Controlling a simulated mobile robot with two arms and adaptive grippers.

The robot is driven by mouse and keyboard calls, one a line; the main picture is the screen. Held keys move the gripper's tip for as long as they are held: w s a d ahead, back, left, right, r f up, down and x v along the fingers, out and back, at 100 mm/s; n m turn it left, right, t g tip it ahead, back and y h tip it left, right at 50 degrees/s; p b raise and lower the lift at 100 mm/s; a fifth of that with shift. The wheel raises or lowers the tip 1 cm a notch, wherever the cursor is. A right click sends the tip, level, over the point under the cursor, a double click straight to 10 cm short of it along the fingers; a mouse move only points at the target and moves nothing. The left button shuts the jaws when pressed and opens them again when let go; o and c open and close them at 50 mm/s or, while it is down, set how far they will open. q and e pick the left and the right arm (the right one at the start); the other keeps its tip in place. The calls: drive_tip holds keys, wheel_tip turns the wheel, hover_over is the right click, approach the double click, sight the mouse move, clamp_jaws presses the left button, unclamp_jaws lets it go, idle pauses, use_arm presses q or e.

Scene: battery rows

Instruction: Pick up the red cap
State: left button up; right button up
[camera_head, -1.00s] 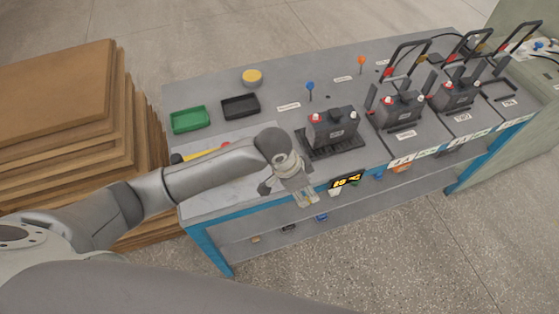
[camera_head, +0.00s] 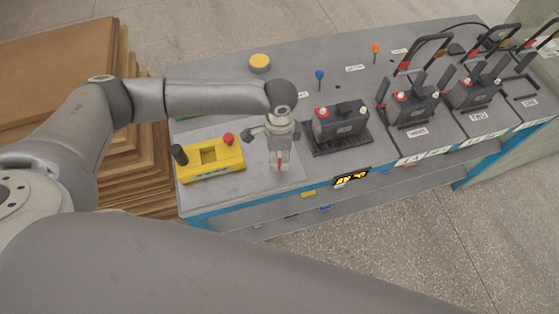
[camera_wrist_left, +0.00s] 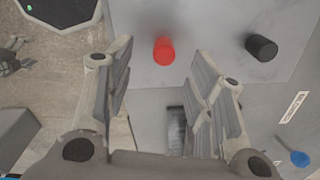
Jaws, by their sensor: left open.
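The red cap (camera_wrist_left: 164,51) is on the light grey table surface in the left wrist view, beyond and between the fingertips. A black cap (camera_wrist_left: 262,47) is to its right. My left gripper (camera_wrist_left: 163,82) is open, with nothing between its fingers. In the head view the left gripper (camera_head: 281,167) points down over the light grey area at the table's front left. A small red patch shows at its fingertips there, likely the red cap, mostly hidden. My right gripper is not in view.
A yellow box (camera_head: 211,161) with red and black knobs stands left of the gripper. A battery (camera_head: 340,121) on a dark base is to its right, with more batteries beyond. A blue-headed pin (camera_head: 319,75) stands behind. A yellow round item (camera_head: 260,63) is farther back.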

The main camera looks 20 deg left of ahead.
sight(280, 162)
use_arm(q)
drive_tip(key=shift+w+f+p, duration=0.1)
drive_tip(key=shift+f+p, duration=0.2)
drive_tip(key=shift+f, duration=0.35)
drive_tip(key=shift+w+f+p, duration=0.15)
drive_tip(key=shift+f+p, duration=0.3)
drive_tip(key=shift+f, duration=1.6)
drive_tip(key=c, duration=0.8)
